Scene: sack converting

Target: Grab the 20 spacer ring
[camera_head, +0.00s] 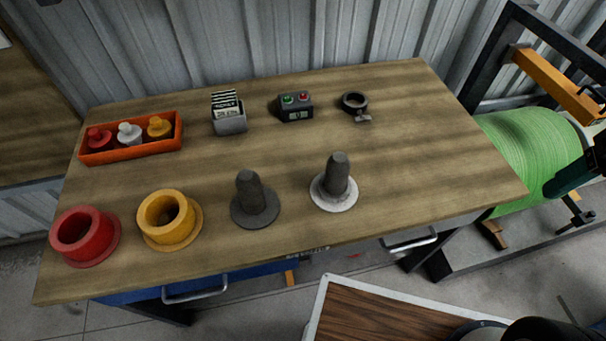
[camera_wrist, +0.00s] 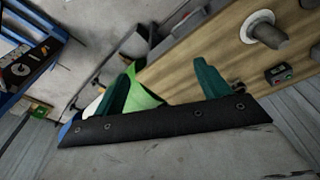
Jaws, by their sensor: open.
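A thick red ring (camera_head: 74,232) and a thick yellow ring (camera_head: 167,215) each sit on a flat disc of the same colour at the bench's front left. I can read no "20" on either, so I cannot tell which is the 20 spacer ring. To their right, a dark post on a dark disc (camera_head: 250,190) and a dark post on a pale disc (camera_head: 336,175) stand bare. My gripper (camera_wrist: 166,72) shows in the wrist view with two dark green fingers spread apart and nothing between them. It is away from both rings, which are outside the wrist view.
The wooden bench (camera_head: 420,150) also holds an orange tray (camera_head: 150,151) of small knobbed pieces, a card holder (camera_head: 229,121), a button box (camera_head: 295,107) and a dark clamp collar (camera_head: 354,101). A green roll (camera_head: 530,155) on a frame stands right. The bench's middle is clear.

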